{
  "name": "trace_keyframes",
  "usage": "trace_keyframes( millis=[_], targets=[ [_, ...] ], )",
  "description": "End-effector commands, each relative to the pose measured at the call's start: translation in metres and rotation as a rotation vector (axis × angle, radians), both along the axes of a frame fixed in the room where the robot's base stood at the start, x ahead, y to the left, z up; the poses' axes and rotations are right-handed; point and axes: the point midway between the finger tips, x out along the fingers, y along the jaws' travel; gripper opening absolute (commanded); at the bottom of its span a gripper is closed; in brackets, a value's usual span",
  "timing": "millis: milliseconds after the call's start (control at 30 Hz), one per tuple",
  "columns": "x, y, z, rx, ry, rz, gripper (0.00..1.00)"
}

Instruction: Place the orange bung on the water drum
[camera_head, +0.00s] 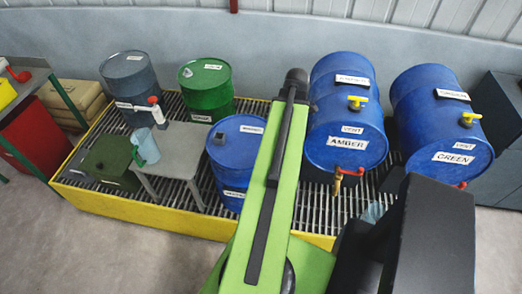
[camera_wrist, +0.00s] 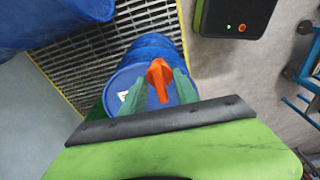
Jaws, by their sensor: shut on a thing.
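An orange bung (camera_wrist: 158,78) is held between the two green fingers of my gripper (camera_wrist: 159,88) in the wrist view. Behind and below it is the top of a blue drum (camera_wrist: 120,80) with a white label; the bung appears above it, but I cannot tell the gap. In the head view an upright blue drum (camera_head: 235,155) stands on the grated pallet beside my green arm, with a dark spot on its top. Its labels are too small to read surely. My gripper and the bung are hidden behind my arm in the head view.
Two blue drums lie on their sides, labelled AMBER (camera_head: 347,115) and GREEN (camera_head: 440,125), with yellow and red taps. A grey drum (camera_head: 130,85), a green drum (camera_head: 207,95) and a small table (camera_head: 180,150) with a jug (camera_head: 147,146) stand left on the yellow-edged pallet (camera_head: 140,208).

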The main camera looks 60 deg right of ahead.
Motion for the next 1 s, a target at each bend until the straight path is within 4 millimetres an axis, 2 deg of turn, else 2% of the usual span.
trace_keyframes(
  millis=[233,333,400,567,800,900,1000],
  targets=[
    [0.018,0.015,0.002,0.000,-0.001,0.035,0.00],
    [0.023,0.033,0.015,0.000,-0.001,0.040,0.00],
    [0.027,0.039,0.017,0.000,-0.001,0.043,0.00],
    [0.042,0.034,0.000,0.001,-0.001,0.046,0.00],
    [0.105,0.023,-0.041,0.000,-0.001,0.048,0.00],
    [0.127,0.020,-0.052,0.000,-0.001,0.047,0.00],
    [0.140,0.018,-0.057,0.000,-0.001,0.047,0.00]
  ],
)
